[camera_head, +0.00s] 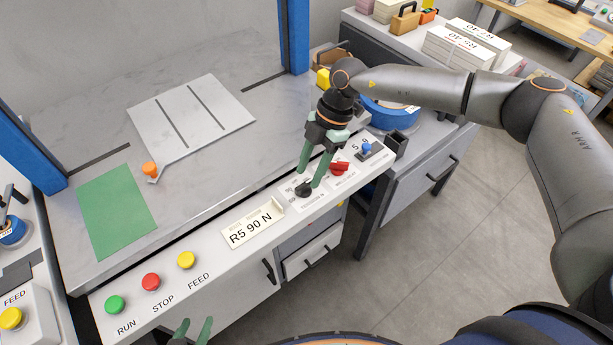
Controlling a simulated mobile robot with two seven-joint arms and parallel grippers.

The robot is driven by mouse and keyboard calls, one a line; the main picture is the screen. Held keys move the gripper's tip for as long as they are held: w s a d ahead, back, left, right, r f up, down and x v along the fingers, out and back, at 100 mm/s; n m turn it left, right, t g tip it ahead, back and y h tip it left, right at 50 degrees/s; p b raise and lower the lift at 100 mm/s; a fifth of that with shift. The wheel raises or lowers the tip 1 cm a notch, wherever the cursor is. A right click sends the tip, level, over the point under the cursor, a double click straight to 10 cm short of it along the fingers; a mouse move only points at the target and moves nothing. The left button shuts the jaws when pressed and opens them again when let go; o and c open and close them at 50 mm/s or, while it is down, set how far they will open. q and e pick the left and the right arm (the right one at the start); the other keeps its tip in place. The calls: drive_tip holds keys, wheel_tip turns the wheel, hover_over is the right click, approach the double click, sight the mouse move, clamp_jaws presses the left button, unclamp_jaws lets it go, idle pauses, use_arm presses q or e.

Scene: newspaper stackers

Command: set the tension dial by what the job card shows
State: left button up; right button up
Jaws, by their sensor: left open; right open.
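The job card (252,224) stands on the front panel and reads "R5 90 N". The tension dial (304,189) is a black knob on a pale plate to the right of the card, with partly hidden markings around it. My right gripper (308,180) is open and points down at the dial, its green fingers on either side of the knob. I cannot tell whether they touch it. The dial's pointer setting is too small and covered to read. My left gripper (193,329) is open and empty at the bottom edge, with only its green fingertips showing.
A red knob (339,168) and a blue switch (366,149) sit right of the dial. Green (115,304), red (151,281) and yellow (186,260) buttons line the panel's left. A grey plate (190,125) and green sheet (116,211) lie on the bed. Blue posts stand at both sides.

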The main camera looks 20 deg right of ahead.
sight(304, 188)
drive_tip(key=shift+x, duration=1.4)
drive_tip(key=shift+c, duration=0.3)
clamp_jaws()
